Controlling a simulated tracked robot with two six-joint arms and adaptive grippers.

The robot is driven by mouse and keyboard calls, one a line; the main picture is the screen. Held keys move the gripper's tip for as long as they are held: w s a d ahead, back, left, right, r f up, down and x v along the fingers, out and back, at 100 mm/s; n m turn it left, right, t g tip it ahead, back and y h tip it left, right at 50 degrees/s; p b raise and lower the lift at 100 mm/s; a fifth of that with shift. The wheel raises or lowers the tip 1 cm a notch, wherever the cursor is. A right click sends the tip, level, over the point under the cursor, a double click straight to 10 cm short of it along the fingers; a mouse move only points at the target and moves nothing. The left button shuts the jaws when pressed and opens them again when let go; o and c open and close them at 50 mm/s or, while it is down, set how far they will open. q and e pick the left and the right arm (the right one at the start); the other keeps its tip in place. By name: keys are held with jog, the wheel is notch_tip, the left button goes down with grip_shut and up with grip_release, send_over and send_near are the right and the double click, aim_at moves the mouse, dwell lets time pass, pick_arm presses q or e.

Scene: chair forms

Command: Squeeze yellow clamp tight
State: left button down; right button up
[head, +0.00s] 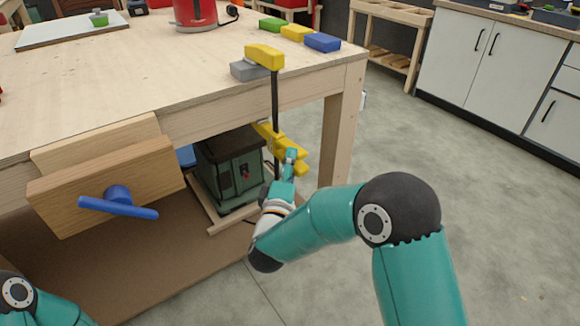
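The yellow clamp (265,56) is upright at the front right edge of the workbench (110,85). Its yellow upper jaw lies over a grey block (248,70) on the bench top, and its dark bar runs down in front of the bench edge. Its yellow lower part (268,138) with the handle (293,157) is below the bench apron. My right gripper (290,157) is at this lower part and overlaps the handle in the picture. Its fingers are too small and partly hidden to tell whether they grip it. My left gripper is out of view; only part of my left arm shows at bottom left.
A wooden vise (105,180) with a blue handle juts from the bench front at left. Green, yellow and blue blocks (297,33) and a red object (195,12) stand on the bench. A dark green machine (228,170) sits underneath. The floor at right is clear.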

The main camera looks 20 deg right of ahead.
grip_shut()
jog(key=shift+s+a+m+g+h, duration=0.3)
jog(key=shift+s+a+m+h, duration=0.15)
jog(key=shift+s+a, duration=0.2)
jog(key=shift+d, duration=0.1)
